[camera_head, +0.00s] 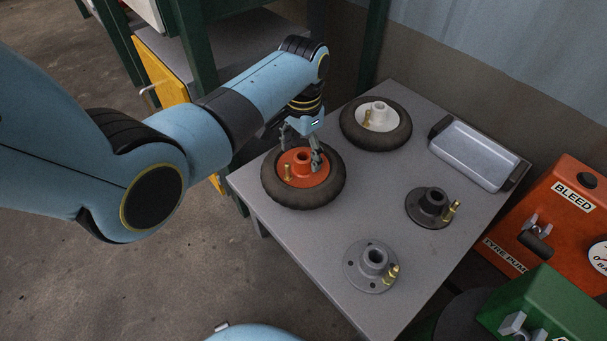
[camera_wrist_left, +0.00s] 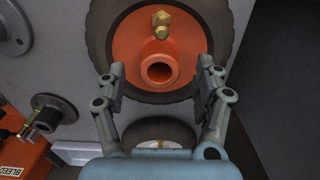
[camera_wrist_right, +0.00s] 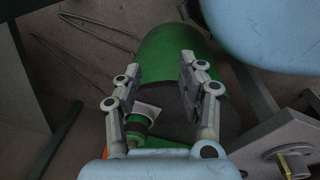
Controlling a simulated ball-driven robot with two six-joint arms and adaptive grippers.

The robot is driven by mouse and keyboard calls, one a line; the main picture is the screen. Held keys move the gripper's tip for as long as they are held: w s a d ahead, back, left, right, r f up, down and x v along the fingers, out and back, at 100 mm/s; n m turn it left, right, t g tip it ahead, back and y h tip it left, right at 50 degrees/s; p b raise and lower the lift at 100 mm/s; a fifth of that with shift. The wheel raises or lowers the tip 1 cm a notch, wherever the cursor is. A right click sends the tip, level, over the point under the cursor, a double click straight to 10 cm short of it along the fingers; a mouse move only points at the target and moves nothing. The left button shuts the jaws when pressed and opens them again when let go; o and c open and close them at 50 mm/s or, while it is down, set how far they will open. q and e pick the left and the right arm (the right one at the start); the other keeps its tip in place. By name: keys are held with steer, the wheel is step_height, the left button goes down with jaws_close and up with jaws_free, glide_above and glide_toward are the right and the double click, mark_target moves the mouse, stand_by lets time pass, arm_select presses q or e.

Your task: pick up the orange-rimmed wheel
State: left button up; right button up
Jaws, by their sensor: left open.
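The orange-rimmed wheel (camera_head: 329,187) lies flat on the left part of the grey table, with a black tyre, a raised orange hub and a brass valve. My left gripper (camera_head: 301,160) is open over it, its fingers around or just above the hub. In the left wrist view the orange hub (camera_wrist_left: 159,70) shows between and slightly beyond the open fingertips (camera_wrist_left: 162,80); I cannot tell whether they touch it. My right gripper (camera_wrist_right: 158,75) shows only in its own wrist view, open, with nothing held between its fingers.
A white-rimmed wheel (camera_head: 377,140) lies behind. A dark hub (camera_head: 430,205), a grey flanged hub (camera_head: 371,267) and a metal tray (camera_head: 473,155) share the table (camera_head: 320,235). An orange machine (camera_head: 560,220) and a green one (camera_head: 540,310) stand at right. A green cylinder (camera_wrist_right: 170,55) is near my right gripper.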

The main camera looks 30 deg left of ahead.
arm_select(q)
step_height(320, 180, down, 2)
steer(key=shift+f+b, duration=0.1)
steer(key=shift+b, duration=0.35)
jaws_close()
steer(key=shift+w, duration=0.1)
arm_select(e)
steer(key=r, duration=0.1)
steer(key=w+r, duration=0.1)
steer(key=r, duration=0.1)
steer(key=shift+w+a, duration=0.3)
steer(key=shift+a, duration=0.1)
